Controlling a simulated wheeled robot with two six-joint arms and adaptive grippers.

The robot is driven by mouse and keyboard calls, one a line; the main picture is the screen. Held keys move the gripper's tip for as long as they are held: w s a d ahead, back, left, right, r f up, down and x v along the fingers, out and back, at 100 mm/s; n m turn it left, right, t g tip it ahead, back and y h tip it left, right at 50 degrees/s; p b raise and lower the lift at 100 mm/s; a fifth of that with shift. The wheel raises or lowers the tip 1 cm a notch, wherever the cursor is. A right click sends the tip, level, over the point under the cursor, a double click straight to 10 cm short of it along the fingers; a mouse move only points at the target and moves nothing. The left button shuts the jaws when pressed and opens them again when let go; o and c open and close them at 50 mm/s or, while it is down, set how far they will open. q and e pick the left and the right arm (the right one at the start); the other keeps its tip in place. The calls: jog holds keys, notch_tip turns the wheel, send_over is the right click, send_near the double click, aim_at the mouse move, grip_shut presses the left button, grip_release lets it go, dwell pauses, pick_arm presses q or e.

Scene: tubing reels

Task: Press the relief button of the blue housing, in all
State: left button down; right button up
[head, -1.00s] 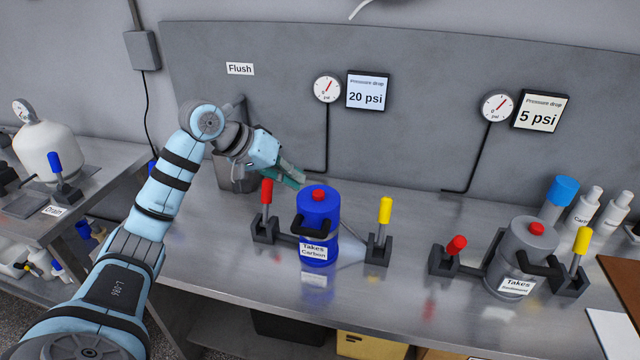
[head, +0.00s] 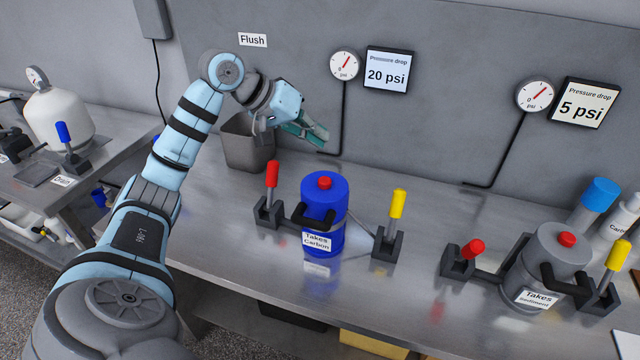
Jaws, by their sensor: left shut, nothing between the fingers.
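The blue housing (head: 323,205) stands upright on the steel bench, with a label reading "Takes Carbon" on its front. Its red relief button (head: 324,183) sits on top and is uncovered. A red-handled valve (head: 271,180) stands upright at its left, and a yellow-handled valve (head: 396,208) stands upright at its right. My left gripper (head: 318,137) is shut and empty. In the picture it is above and behind the housing, apart from the button. My right gripper is not in view.
A grey bin (head: 246,145) stands behind my left forearm. A grey housing (head: 545,265) with its own red button and valves is at the right. Gauges with displays reading 20 psi (head: 388,70) and 5 psi (head: 584,103) hang on the back panel. The bench front is clear.

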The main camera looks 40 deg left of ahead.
pick_arm(q)
jog(key=b, duration=0.4)
send_over(322, 178)
jog(key=w, duration=0.1)
jog(key=f, duration=0.5)
jog(key=shift+w+f, duration=0.2)
jog(key=shift+f, duration=0.15)
jog(key=shift+s+f+b, duration=0.85)
jog(key=shift+f+b, duration=0.05)
jog(key=shift+f, duration=0.35)
jog(key=shift+w, duration=0.35)
jog(key=shift+s, duration=0.15)
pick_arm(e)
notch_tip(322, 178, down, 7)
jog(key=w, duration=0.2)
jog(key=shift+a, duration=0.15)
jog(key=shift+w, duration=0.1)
